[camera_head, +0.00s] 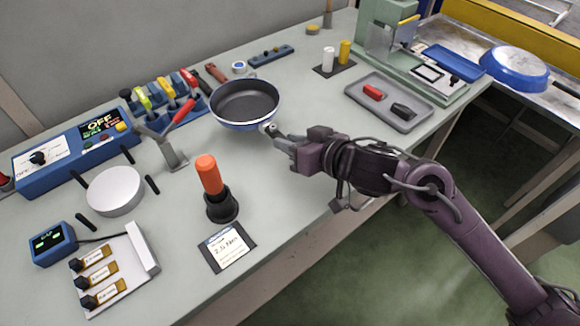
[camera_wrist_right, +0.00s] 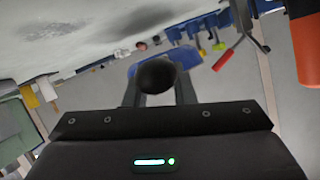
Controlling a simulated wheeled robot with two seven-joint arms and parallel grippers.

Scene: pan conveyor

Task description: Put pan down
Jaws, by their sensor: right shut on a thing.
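A pan (camera_head: 243,116) with a blue outside and dark inside is at the middle of the workbench, its opening facing up. My right gripper (camera_head: 275,133) is at the pan's near right side, shut on its handle, which is mostly hidden by the fingers. In the right wrist view a dark round handle end (camera_wrist_right: 158,75) sits between the two fingers. The pan looks about level; I cannot tell whether its base touches the bench. My left gripper is not in view.
A round pale plate (camera_head: 115,191), an orange-handled tool (camera_head: 209,174) in a dark holder and a bracket (camera_head: 172,152) stand left of and nearer than the pan. A tool rack (camera_head: 160,107) is close behind left. A grey tray (camera_head: 389,117) lies right. Another blue pan (camera_head: 513,68) lies upside down at far right.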

